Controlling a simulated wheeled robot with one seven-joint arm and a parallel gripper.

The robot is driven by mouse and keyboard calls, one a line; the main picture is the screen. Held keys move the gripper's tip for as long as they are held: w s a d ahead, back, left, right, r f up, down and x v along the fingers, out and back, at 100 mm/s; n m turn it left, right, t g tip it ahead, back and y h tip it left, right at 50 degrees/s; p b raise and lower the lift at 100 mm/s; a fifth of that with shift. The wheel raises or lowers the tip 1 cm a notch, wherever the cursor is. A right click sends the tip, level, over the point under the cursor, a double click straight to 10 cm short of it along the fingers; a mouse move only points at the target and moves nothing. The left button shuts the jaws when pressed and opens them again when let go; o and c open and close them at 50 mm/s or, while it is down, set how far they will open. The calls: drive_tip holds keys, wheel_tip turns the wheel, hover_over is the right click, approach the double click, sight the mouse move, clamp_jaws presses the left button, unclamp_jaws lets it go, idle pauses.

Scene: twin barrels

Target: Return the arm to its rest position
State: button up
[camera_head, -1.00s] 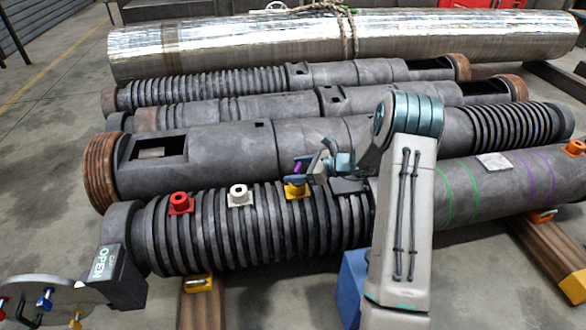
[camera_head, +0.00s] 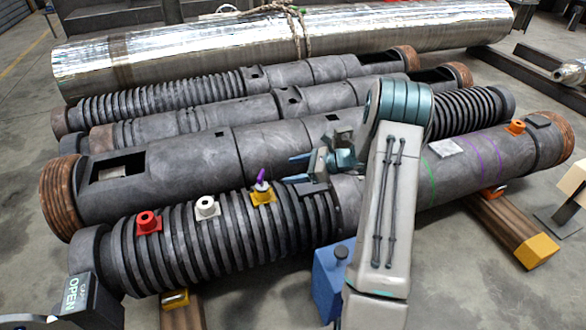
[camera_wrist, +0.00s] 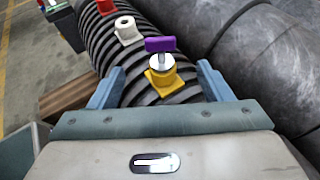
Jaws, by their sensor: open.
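My gripper (camera_head: 297,169) is open and empty above the ribbed front barrel (camera_head: 225,240), just right of the yellow fitting (camera_head: 262,197). A purple-handled key or plug (camera_head: 261,181) stands in that fitting. In the wrist view, the gripper's two blue fingers (camera_wrist: 158,90) are spread apart, with the yellow fitting (camera_wrist: 165,80) and the purple handle (camera_wrist: 160,44) beyond and between them. Nothing is held. My arm reaches up from the bottom of the head view and bends at its teal joint over the barrels.
Red (camera_head: 147,222) and white (camera_head: 207,206) fittings sit left on the front barrel, and an orange one (camera_head: 516,127) sits far right. A blue box (camera_head: 332,280) stands beside my arm. More dark barrels and a shiny long cylinder (camera_head: 200,50) lie behind. Floor shows at the right.

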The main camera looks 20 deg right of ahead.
drive_tip(key=s+a+r+n+g+h+p, duration=0.1)
drive_tip(key=s+a+r+n+g+p, duration=0.2)
drive_tip(key=r, duration=0.5)
drive_tip(key=s+a+r+n+g+h+p, duration=0.1)
drive_tip(key=s+a+r+n+p, duration=0.4)
drive_tip(key=r, duration=0.3)
drive_tip(key=s+a+r+n+g+h+p, duration=0.25)
drive_tip(key=s+r+p, duration=0.25)
drive_tip(key=r, duration=0.3)
drive_tip(key=s+r+n+t+h+p, duration=0.1)
drive_tip(key=s+r+n+h+p, duration=0.2)
drive_tip(key=s+r+n+p, duration=0.3)
drive_tip(key=s+r+n+t+h+p, duration=0.1)
drive_tip(key=s+r+n+h+p, duration=0.3)
drive_tip(key=r, duration=1.2)
drive_tip(key=s+n+p, duration=0.3)
drive_tip(key=s+p, duration=0.3)
drive_tip(key=s, duration=0.2)
drive_tip(key=shift+d+r+p, duration=0.25)
drive_tip(key=shift+d+p, duration=0.05)
drive_tip(key=shift+p, duration=0.05)
